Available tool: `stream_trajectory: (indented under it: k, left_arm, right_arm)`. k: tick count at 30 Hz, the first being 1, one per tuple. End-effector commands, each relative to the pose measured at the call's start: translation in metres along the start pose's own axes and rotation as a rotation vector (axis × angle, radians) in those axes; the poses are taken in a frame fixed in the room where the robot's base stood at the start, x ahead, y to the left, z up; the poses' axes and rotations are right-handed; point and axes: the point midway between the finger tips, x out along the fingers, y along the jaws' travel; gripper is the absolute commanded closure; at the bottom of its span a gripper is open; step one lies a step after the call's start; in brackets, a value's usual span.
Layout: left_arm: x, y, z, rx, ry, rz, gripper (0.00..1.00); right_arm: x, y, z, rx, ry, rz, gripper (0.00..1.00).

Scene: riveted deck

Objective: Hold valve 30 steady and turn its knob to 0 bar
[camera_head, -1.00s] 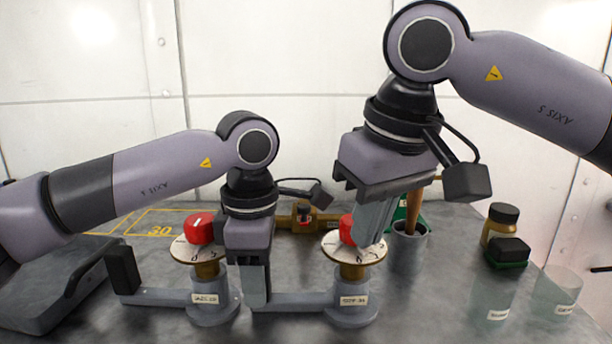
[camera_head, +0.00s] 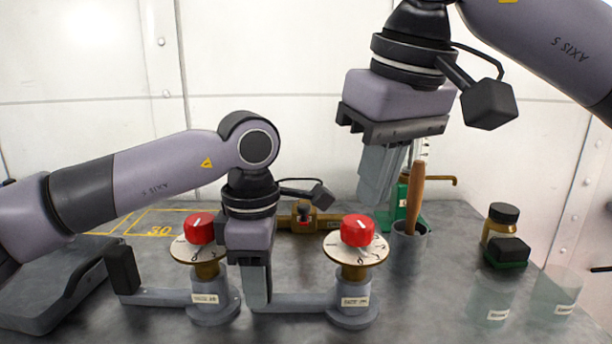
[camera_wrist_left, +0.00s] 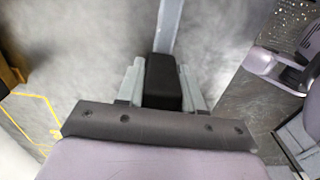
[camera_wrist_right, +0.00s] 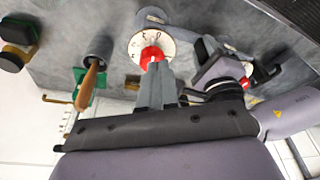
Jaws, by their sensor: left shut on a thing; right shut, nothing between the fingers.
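Two grey valves with red knobs and white dials stand side by side; their labels are too small to read surely. The right valve (camera_head: 352,302) has a red knob (camera_head: 358,230) with a white mark; the number it points to is unclear. My left gripper (camera_head: 257,300) is shut on the black grip (camera_wrist_left: 163,82) at the end of that valve's handle. My right gripper (camera_head: 375,195) is shut and empty, raised above and behind the right knob, apart from it. The right wrist view shows that knob (camera_wrist_right: 151,55) beyond the fingertips. The left valve (camera_head: 211,302) has its own knob (camera_head: 200,228) and is untouched.
The left valve's black-ended handle (camera_head: 122,268) points left. A grey cup (camera_head: 408,245) holding a wooden-handled tool stands right of the valves, near a green stand. Brass fitting (camera_head: 304,216) lies behind. Bottle (camera_head: 500,225) and clear beakers are at right. Yellow outlines mark the back left.

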Motion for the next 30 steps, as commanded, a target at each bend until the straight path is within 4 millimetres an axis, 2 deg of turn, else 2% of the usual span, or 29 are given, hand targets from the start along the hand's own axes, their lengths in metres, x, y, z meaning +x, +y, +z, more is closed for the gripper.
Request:
stream_trajectory:
  k: [11, 22, 26, 30]
  left_arm:
    - [0.000, 0.001, -0.001, -0.004, 0.000, 0.001, 1.00]
    - [0.000, 0.001, -0.001, -0.004, 0.000, 0.001, 1.00]
    - [0.000, 0.001, -0.001, -0.004, 0.000, 0.001, 1.00]
    - [0.000, 0.001, -0.001, -0.004, 0.001, 0.001, 1.00]
  right_arm:
    - [-0.005, 0.000, -0.001, 0.000, -0.001, 0.000, 1.00]
    - [-0.013, 0.021, -0.005, 0.001, 0.000, 0.002, 1.00]
    - [-0.006, 0.022, -0.004, 0.000, -0.003, 0.000, 1.00]
    - [0.010, 0.022, 0.001, 0.000, -0.003, 0.000, 1.00]
